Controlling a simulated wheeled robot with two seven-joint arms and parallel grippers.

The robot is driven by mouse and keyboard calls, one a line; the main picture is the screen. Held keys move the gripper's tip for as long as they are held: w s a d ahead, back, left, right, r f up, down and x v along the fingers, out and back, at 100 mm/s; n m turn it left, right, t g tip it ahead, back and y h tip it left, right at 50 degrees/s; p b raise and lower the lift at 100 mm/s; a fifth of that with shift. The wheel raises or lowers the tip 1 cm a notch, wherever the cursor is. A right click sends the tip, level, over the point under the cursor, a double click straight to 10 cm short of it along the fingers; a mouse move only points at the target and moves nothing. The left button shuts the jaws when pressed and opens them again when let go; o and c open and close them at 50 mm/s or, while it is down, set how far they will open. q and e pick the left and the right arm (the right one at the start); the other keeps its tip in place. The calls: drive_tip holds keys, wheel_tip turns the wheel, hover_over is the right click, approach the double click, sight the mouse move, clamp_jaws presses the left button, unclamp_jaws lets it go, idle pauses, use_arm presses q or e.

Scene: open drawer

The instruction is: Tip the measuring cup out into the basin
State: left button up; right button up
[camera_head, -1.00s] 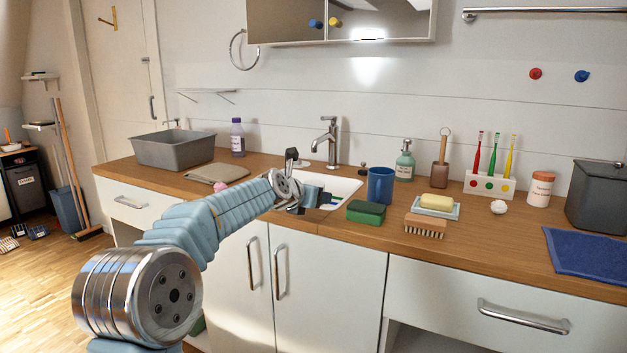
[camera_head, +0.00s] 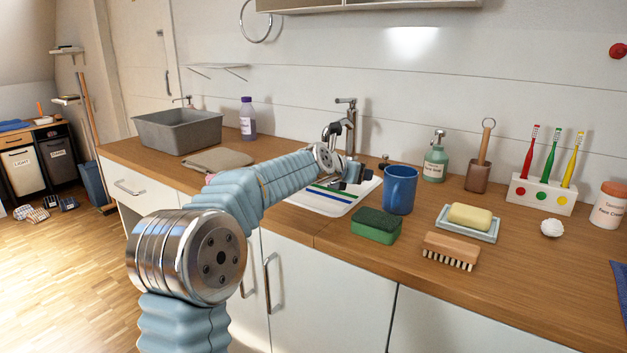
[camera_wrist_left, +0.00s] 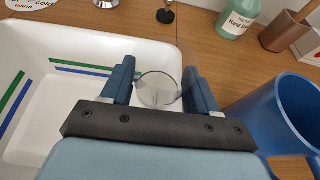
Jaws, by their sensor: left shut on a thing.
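The basin (camera_head: 313,206) is a white sink with blue and green stripes, set into the wooden counter. It fills the left of the wrist view (camera_wrist_left: 35,125). In the wrist view my left gripper (camera_wrist_left: 160,88) is shut on a clear, see-through cup, the measuring cup (camera_wrist_left: 158,98), of which mainly the round rim shows. Its contents cannot be made out. In the head view my left gripper (camera_head: 352,172) is above the basin's right rear side, in front of the tap, and the cup cannot be made out there. My right gripper is not in view.
A blue mug (camera_head: 400,190) stands close right of the gripper. The tap (camera_head: 350,125) rises behind it. A green sponge (camera_head: 376,226), brush (camera_head: 451,250), soap dish (camera_head: 468,228) and soap bottle (camera_head: 435,160) stand right. A grey tub (camera_head: 178,133) is at left.

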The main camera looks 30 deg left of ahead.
use_arm(q)
drive_tip(key=shift+s+a+f+n, duration=0.15)
drive_tip(key=shift+a+f+n, duration=0.2)
drive_tip(key=shift+a+n, duration=0.2)
drive_tip(key=shift+s+a+r+n+t+h+b, duration=0.15)
drive_tip(key=shift+a+n+t+h+b, duration=0.25)
drive_tip(key=shift+a+n+h, duration=0.85)
drive_tip(key=shift+w+a+r+n+t+h+b, duration=0.15)
drive_tip(key=shift+a+n+t+h, duration=0.35)
drive_tip(key=shift+n, duration=1.4)
drive_tip(key=shift+s+a+r+n+t+h+b, duration=0.15)
drive_tip(key=shift+a+n+t+h+b, duration=0.4)
drive_tip(key=shift+n, duration=1.05)
drive_tip(key=shift+a+r, duration=0.1)
drive_tip(key=shift+a+n+t+h, duration=0.25)
drive_tip(key=shift+n+h, duration=0.05)
drive_tip(key=shift+n, duration=0.1)
